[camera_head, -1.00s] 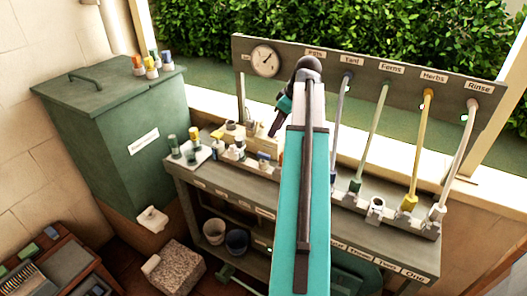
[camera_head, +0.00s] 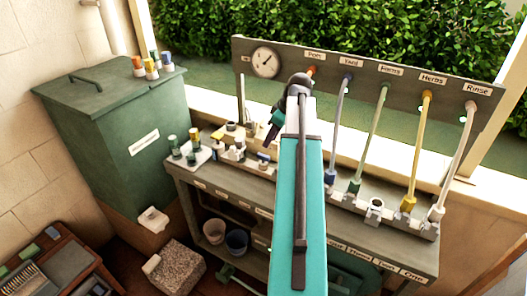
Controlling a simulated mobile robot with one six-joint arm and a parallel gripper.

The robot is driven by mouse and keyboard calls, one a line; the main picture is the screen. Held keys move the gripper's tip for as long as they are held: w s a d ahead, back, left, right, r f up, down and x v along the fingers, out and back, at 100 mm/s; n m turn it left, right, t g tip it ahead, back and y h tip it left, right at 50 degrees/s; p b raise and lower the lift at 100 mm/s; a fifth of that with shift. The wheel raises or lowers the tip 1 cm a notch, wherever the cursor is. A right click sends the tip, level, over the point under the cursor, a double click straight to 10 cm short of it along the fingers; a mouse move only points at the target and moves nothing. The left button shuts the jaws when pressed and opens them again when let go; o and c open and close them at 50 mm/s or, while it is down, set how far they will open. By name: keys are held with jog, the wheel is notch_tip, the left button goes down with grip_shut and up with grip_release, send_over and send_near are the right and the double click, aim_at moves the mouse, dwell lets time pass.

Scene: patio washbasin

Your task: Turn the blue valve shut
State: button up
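My arm reaches over the workbench (camera_head: 400,232), and my gripper (camera_head: 268,143) points down-left above its middle. The arm and wrist partly hide the gripper, and its opening is too small to judge. Several blue parts show, and I cannot tell which is the valve. One blue fitting (camera_head: 331,177) sits at the foot of the Yard hose, right of my arm. A small blue-topped part (camera_head: 264,157) is on the bench just below my gripper. No contact with a blue part can be made out.
A backboard (camera_head: 420,95) carries a gauge (camera_head: 265,62) and labelled hoses, including a yellow hose (camera_head: 420,140) and a white hose (camera_head: 455,160). A green bin (camera_head: 120,130) stands left. A white tray (camera_head: 190,157) holds several bottles. Buckets (camera_head: 237,242) sit below.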

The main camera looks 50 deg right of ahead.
aim_at(263, 155)
jog(key=shift+p+x, duration=0.8)
jog(key=shift+x, duration=3.5)
grip_shut()
